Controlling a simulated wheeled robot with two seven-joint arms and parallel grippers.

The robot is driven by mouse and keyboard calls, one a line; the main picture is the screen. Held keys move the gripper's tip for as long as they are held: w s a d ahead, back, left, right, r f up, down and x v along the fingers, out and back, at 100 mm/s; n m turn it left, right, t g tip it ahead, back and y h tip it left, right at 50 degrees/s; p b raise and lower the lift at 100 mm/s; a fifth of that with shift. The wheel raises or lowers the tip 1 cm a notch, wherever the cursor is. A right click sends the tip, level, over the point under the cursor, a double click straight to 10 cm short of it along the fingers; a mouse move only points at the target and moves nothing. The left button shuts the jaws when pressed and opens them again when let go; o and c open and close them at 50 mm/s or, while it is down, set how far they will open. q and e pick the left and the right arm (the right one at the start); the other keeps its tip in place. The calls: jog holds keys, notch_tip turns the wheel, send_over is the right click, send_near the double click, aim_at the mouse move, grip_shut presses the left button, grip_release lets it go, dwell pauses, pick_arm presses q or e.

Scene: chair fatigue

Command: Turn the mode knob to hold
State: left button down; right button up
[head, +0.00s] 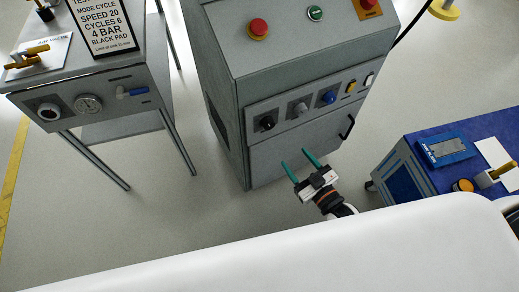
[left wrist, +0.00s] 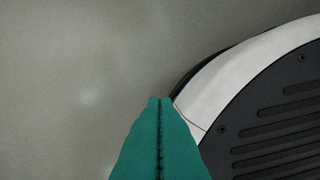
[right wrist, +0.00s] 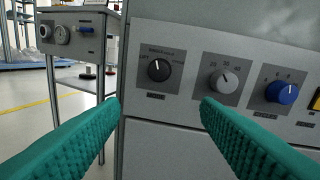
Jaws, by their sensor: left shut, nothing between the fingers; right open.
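The mode knob is the black knob (head: 266,122) at the left end of the front strip of the grey cabinet (head: 290,50). In the right wrist view the black knob (right wrist: 159,70) sits on a dark plate, with small labels around it that I cannot read fully. Its pale pointer mark is towards the upper left. My right gripper (head: 299,163) is open and empty in front of the cabinet, apart from the knob. In the right wrist view its teal fingers (right wrist: 160,106) lie either side below the knob. My left gripper (left wrist: 160,103) is shut and empty, over bare floor.
A grey knob (right wrist: 224,80) and a blue knob (right wrist: 282,92) are right of the black knob, then a yellow switch (head: 350,87). A black handle (head: 347,128) sticks out lower right. A grey stand (head: 90,95) is at left, a blue cart (head: 405,170) at right.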

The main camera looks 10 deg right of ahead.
aim_at(271, 127)
jog(key=shift+t, duration=0.3)
jog(key=x, duration=0.7)
jog(key=r+b+x, duration=0.1)
jog(key=x, duration=0.2)
jog(key=shift+w+a, duration=0.3)
jog(key=shift+a, duration=0.05)
pick_arm(q)
jog(key=shift+w+d+r, duration=0.1)
jog(key=shift+w+r, duration=0.5)
jog(key=shift+w, duration=0.2)
jog(key=shift+w+r, duration=0.6)
jog(key=shift+w, duration=0.2)
pick_arm(e)
jog(key=shift+w+a, duration=0.25)
jog(key=shift+w, duration=0.35)
jog(key=shift+c, duration=0.6)
jog(key=c, duration=0.9)
